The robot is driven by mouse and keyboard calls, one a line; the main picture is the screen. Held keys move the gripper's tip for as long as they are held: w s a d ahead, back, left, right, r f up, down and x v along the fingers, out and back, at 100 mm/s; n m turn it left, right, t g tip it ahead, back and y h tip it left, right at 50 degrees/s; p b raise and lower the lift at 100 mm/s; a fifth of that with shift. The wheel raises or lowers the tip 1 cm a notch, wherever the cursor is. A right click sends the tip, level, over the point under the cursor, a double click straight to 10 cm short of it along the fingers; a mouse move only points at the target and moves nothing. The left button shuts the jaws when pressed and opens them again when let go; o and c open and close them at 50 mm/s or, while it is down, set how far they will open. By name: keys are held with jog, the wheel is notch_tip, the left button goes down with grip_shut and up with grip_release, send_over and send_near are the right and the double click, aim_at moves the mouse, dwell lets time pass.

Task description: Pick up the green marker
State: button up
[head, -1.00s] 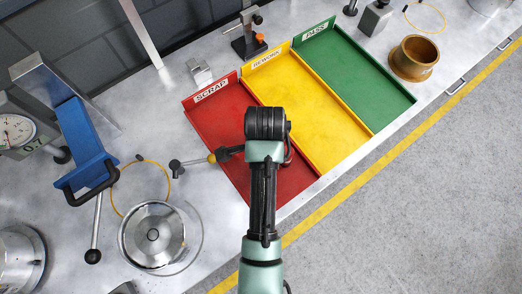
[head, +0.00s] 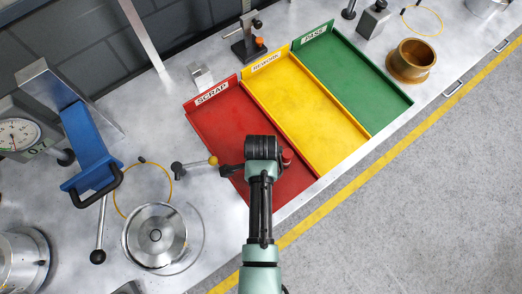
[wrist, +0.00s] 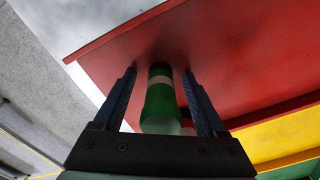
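The green marker (wrist: 160,105) shows in the wrist view, green with a pale band near its top end in the picture. It lies between the two dark fingers of my gripper (wrist: 160,98), with a narrow gap visible on each side. The fingers are open around it and do not appear to press on it. The red SCRAP tray (wrist: 235,60) is behind the marker; I cannot tell whether the marker touches it. In the head view my arm covers the marker and most of my gripper over the red tray (head: 215,122).
The yellow REWORK tray (head: 300,95) and green PASS tray (head: 355,75) lie to the right, both empty. A bronze bushing (head: 412,62) and a steel disc (head: 155,235) stand further off.

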grip_shut()
jog(key=shift+r, duration=0.15)
